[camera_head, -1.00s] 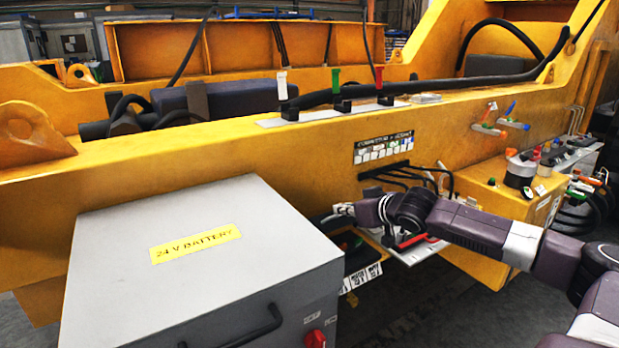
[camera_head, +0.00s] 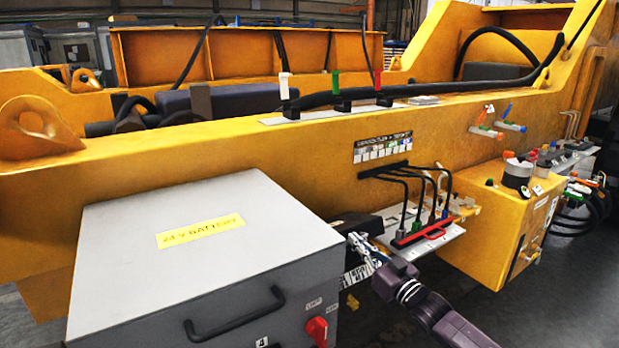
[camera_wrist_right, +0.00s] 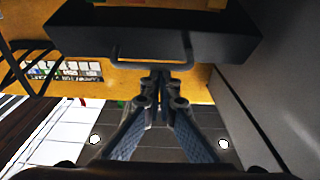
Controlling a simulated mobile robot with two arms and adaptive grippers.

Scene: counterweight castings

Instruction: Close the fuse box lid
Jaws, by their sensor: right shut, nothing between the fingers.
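The fuse box (camera_head: 358,224) is a dark box on the yellow frame, just right of the grey battery box in the head view. It is partly hidden by my right gripper (camera_head: 357,241), which is at its front. In the right wrist view a black panel with a thin wire handle (camera_wrist_right: 125,62) fills the top, and small coloured parts show at its upper edge. My right gripper (camera_wrist_right: 160,78) is shut and empty, its fingertips close to the handle. I cannot tell if they touch it, nor the lid's exact angle. My left gripper is not in view.
The grey 24 V battery box (camera_head: 200,270) stands close on the left, with a black handle and red knob. To the right is a connector shelf (camera_head: 445,242) with black cables and a red bar. A yellow cabinet (camera_head: 510,225) stands farther right. Grey floor lies below.

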